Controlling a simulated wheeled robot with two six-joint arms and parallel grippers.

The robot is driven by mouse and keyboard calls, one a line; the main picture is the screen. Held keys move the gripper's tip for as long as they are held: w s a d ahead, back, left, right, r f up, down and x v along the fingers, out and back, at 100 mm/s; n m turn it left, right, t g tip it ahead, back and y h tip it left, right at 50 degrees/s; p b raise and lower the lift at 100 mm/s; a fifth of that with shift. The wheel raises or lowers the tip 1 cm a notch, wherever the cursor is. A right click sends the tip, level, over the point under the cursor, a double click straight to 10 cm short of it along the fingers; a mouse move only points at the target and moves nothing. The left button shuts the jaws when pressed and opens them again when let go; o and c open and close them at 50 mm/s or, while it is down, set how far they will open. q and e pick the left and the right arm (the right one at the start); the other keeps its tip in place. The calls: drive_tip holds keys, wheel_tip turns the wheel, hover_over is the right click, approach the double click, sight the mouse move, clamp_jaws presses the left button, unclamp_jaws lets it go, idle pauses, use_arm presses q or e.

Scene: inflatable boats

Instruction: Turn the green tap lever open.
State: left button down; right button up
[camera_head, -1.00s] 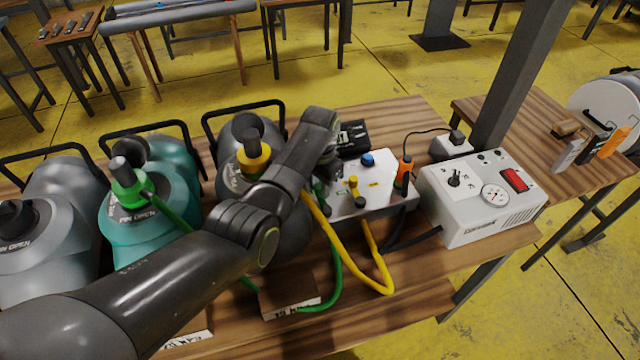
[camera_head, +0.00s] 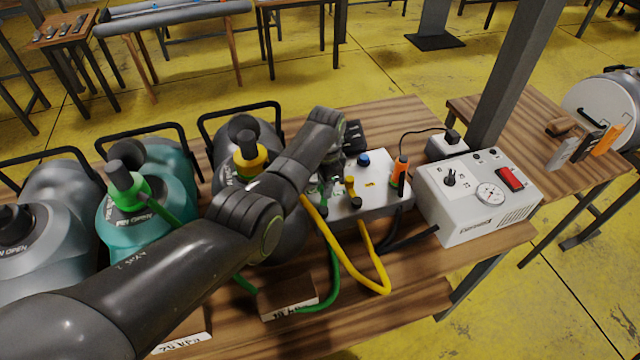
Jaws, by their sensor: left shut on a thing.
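A white tap box (camera_head: 378,200) stands on the wooden bench, with a yellow tap (camera_head: 350,187) and a blue knob (camera_head: 363,159) on its top. The green tap lever is mostly hidden behind my left arm at the box's left end; a little green shows there. My left gripper (camera_head: 330,180) reaches down over that end, largely covered by its own wrist, and its jaws are shut on what seems to be the green lever. How far the lever is turned cannot be seen. My right gripper is out of view.
A green hose (camera_head: 333,280) and a yellow hose (camera_head: 372,277) loop in front of the box. A white pump unit (camera_head: 470,205) stands right. The bench front right is clear.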

use_arm(q)
drive_tip(key=d+m, duration=0.1)
drive_tip(key=m, duration=0.2)
drive_tip(key=shift+s+d+r+m, duration=0.1)
drive_tip(key=shift+s+d+m, duration=0.1)
drive_tip(key=shift+d+m, duration=0.15)
drive_tip(key=shift+s+d+m+p, duration=0.2)
drive_tip(key=shift+d+m+p, duration=0.2)
drive_tip(key=shift+m, duration=0.55)
drive_tip(key=shift+s+d+m+p, duration=0.2)
drive_tip(key=shift+d+m+p, duration=0.15)
drive_tip(key=shift+m, duration=0.55)
drive_tip(key=c, duration=1.2)
unclamp_jaws()
drive_tip(key=shift+s, duration=0.1)
drive_tip(key=shift+c, duration=0.2)
